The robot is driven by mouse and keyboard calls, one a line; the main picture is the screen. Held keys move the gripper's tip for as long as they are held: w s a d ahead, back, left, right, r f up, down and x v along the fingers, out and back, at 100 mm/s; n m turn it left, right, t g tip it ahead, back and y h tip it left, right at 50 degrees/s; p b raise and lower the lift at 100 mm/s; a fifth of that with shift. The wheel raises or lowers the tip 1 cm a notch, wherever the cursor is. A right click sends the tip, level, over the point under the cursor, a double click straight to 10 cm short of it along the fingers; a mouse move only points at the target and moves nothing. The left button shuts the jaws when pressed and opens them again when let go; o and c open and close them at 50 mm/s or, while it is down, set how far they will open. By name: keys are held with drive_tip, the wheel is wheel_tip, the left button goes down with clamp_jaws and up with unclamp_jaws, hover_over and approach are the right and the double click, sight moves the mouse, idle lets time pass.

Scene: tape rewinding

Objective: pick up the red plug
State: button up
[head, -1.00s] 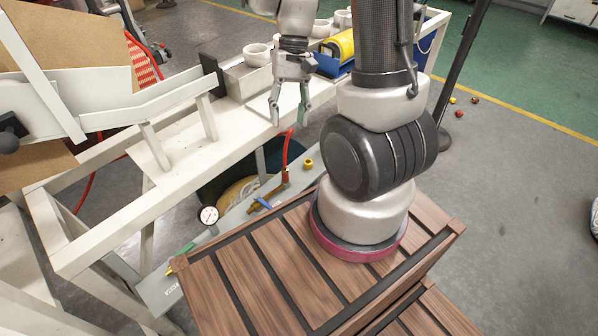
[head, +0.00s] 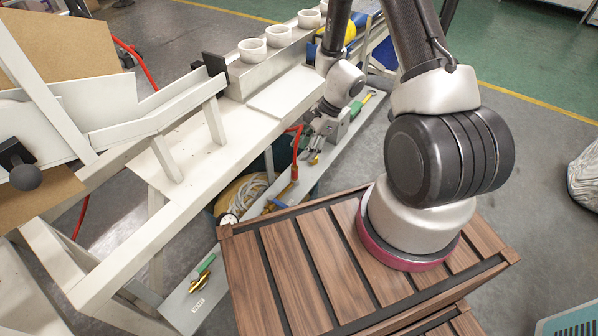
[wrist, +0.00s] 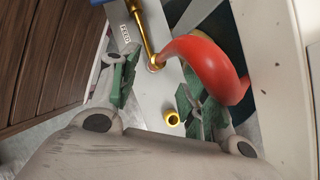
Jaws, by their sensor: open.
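My gripper (head: 311,147) is open and empty, low over the grey shelf beside the white bench. In the wrist view its green-padded fingers (wrist: 160,92) are spread apart. A thick red curved hose-like piece (wrist: 213,58) arches beside and partly behind the right finger, with a brass stem (wrist: 144,34) at its end. In the head view the red piece (head: 295,150) stands left of the fingers. I cannot pick out a separate red plug; the red piece is the only red thing near the gripper.
The white bench (head: 225,150) edge runs close along the left of the gripper. A slatted wooden crate (head: 265,290) stands in front.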

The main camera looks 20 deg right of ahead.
sight(295, 166)
drive_tip(key=x, duration=0.8)
drive_tip(key=shift+d+f, duration=0.1)
drive_tip(key=shift+d, duration=0.2)
clamp_jaws()
